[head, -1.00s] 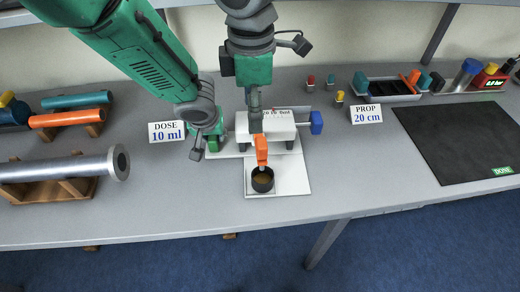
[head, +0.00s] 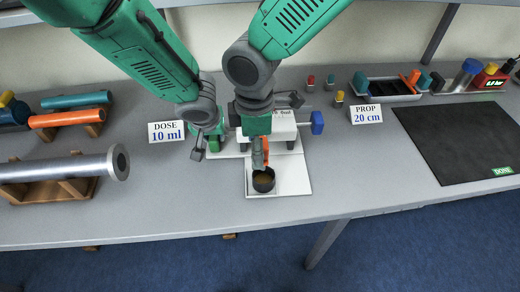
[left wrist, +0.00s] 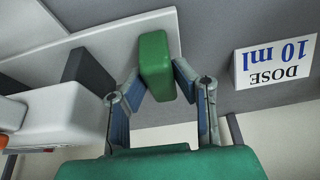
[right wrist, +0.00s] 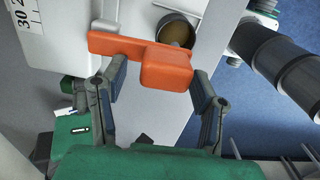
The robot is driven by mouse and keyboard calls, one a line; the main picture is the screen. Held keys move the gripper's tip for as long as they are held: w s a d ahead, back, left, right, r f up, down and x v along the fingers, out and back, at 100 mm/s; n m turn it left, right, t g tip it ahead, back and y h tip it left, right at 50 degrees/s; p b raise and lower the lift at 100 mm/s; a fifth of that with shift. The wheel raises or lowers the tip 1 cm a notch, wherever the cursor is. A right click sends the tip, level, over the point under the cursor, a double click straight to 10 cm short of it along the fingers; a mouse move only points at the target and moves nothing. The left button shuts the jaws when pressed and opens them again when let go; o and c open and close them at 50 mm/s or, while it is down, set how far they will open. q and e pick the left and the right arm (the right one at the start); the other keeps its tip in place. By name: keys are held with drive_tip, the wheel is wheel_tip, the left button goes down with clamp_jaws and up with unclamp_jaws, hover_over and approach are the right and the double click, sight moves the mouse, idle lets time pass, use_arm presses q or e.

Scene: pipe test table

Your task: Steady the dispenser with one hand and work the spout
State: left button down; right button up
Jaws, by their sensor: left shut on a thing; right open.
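My left gripper (left wrist: 158,82) is shut on a green block (left wrist: 154,58) at the dispenser's left side. An orange spout lever shows in the right wrist view (right wrist: 165,65), above a dark round cup with brown contents. The cup (head: 263,183) stands on the plate. My right gripper (right wrist: 160,82) is open, with the lever's thick end between its fingertips. In the head view my right arm hides part of the dispenser and lever.
A "DOSE 10 ml" sign (head: 167,132) stands left of the dispenser, a "PROP 20 cm" sign (head: 366,114) to its right. Pipes on wooden stands (head: 60,172) fill the table's left. A black mat (head: 455,140) lies at the right. The grey table front is clear.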

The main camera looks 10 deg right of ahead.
use_arm(q)
drive_tip(key=shift+d, duration=0.1)
use_arm(e)
drive_tip(key=shift+d, duration=0.1)
use_arm(q)
drive_tip(key=shift+d, duration=0.25)
use_arm(e)
drive_tip(key=shift+d, duration=0.25)
clamp_jaws()
use_arm(q)
drive_tip(key=shift+a, duration=0.15)
use_arm(e)
drive_tip(key=d+n, duration=0.1)
drive_tip(key=n, duration=0.2)
drive_tip(key=shift+d, duration=0.2)
drive_tip(key=shift+d+n, duration=0.1)
drive_tip(key=shift+n, duration=0.2)
drive_tip(key=shift+w+d+n, duration=0.1)
drive_tip(key=shift+d+n, duration=0.4)
drive_tip(key=shift+n, duration=0.35)
drive_tip(key=shift+w+d+n, duration=0.1)
drive_tip(key=shift+d+n, duration=0.35)
drive_tip(key=shift+n, duration=0.4)
